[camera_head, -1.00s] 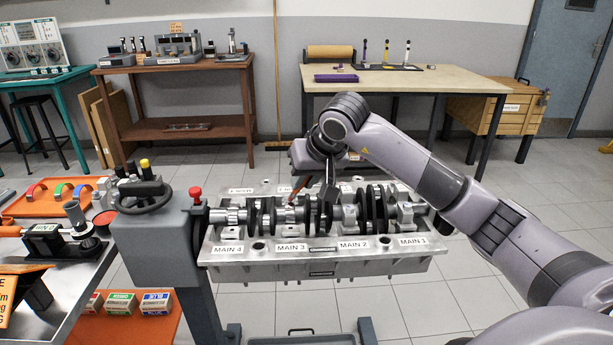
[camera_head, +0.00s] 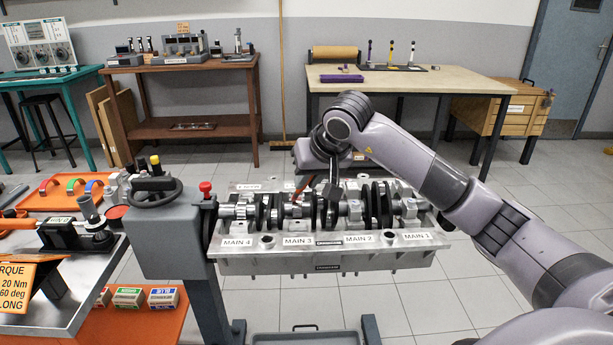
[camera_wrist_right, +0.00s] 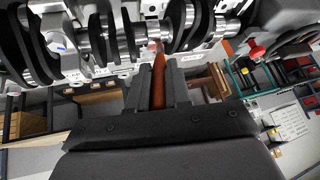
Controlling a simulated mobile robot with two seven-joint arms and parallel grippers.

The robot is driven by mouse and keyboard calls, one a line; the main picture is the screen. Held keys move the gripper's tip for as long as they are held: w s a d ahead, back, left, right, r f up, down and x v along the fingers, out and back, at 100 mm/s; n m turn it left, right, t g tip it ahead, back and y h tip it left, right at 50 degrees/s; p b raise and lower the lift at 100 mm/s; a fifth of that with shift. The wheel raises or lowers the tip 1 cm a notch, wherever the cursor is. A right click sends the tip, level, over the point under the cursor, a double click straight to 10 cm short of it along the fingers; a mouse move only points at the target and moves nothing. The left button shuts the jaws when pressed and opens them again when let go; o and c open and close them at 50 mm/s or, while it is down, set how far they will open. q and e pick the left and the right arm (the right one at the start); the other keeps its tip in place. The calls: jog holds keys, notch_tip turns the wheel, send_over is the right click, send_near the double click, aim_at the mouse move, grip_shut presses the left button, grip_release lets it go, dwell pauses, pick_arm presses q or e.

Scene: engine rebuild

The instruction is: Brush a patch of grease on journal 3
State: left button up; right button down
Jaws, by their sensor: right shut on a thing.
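The crankshaft (camera_head: 297,210) lies across the grey engine block (camera_head: 330,262), behind labels MAIN 4 to MAIN 1. The MAIN 3 label (camera_head: 298,240) sits in front of the journal third from the right. My right gripper (camera_head: 314,188) is above that part of the crank, shut on a brush with a red-brown handle (camera_wrist_right: 158,85). In the right wrist view the brush's end (camera_wrist_right: 158,50) points at the crank's bright journals between dark webs. I cannot tell whether it touches, and no grease patch is clearly visible. My left gripper is out of view.
A grey stand with a handwheel (camera_head: 155,192) and red knob (camera_head: 205,188) is left of the block. A metal bench (camera_head: 95,285) with tools and a torque sign (camera_head: 30,285) is at the left. Workbenches stand along the back wall.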

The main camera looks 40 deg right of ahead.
notch_tip(320, 180, up, 2)
jog(key=shift+s+r+p, duration=0.15)
jog(key=shift+r+p, duration=0.1)
jog(key=shift+p, duration=0.45)
jog(key=shift+r+p, duration=0.25)
jog(key=shift+p, duration=0.1)
jog(key=shift+r+p, duration=0.5)
jog(key=shift+r, duration=0.3)
jog(key=shift+r+p, duration=1.2)
jog(key=shift+r, duration=0.45)
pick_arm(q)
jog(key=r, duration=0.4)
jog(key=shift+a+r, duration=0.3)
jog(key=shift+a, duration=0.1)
pick_arm(e)
jog(key=shift+s+d+f+b, duration=0.1)
jog(key=shift+d+f+b, duration=0.3)
jog(key=shift+f+b, duration=0.1)
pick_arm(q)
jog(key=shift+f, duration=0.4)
